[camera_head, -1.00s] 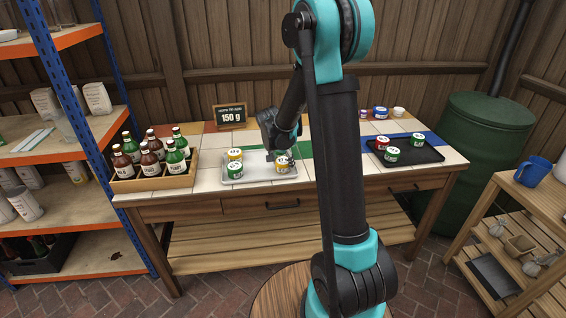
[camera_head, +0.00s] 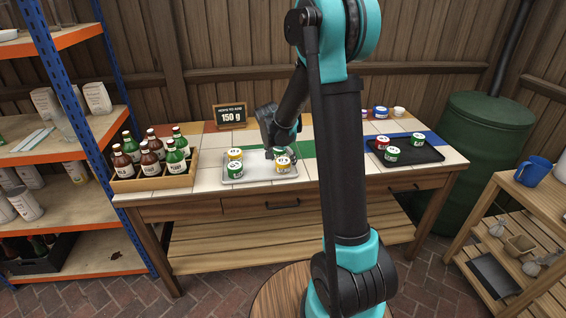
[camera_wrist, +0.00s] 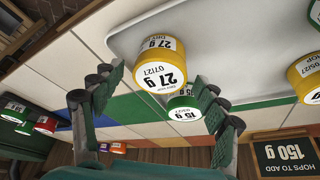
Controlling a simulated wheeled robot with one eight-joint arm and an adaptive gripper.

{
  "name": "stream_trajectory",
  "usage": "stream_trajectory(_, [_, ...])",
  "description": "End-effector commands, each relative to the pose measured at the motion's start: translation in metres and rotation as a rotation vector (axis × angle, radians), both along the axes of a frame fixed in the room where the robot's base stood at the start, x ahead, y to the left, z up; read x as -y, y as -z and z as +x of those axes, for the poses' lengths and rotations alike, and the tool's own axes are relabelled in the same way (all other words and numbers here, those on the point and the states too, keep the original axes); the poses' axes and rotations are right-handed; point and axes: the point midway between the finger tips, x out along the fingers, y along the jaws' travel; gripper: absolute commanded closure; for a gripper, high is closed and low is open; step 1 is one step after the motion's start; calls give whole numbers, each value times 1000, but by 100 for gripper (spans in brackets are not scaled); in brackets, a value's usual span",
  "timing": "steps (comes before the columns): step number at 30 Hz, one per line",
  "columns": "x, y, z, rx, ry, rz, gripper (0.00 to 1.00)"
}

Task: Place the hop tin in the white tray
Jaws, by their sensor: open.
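The white tray (camera_head: 260,178) is on the table, left of its middle. On it stand a yellow tin (camera_head: 235,154) at the back left, a green tin (camera_head: 235,170) in front of it, and a yellow tin (camera_head: 283,165) at the right. My gripper (camera_head: 281,151) is just above and behind the right yellow tin. In the wrist view, my gripper's fingers (camera_wrist: 160,90) are spread apart. A yellow tin marked 27 g (camera_wrist: 160,65) lies just past the fingertips on the tray. A green tin marked 15 g (camera_wrist: 184,108) shows between the fingers, partly hidden behind the yellow one.
A black tray (camera_head: 408,154) with several tins is at the table's right. A wooden bottle crate (camera_head: 150,183) is left of the white tray. The sign (camera_head: 230,116) reading 150 g stands behind. More small tins (camera_head: 381,112) sit at the back right.

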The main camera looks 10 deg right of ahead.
Motion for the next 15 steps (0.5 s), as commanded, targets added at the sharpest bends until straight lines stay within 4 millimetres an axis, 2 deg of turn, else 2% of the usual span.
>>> stream_trajectory(9, [-14, -55, -19, 0, -2, -1, 26])
stream_trajectory(15, [-21, -83, -28, 0, 0, 0, 26])
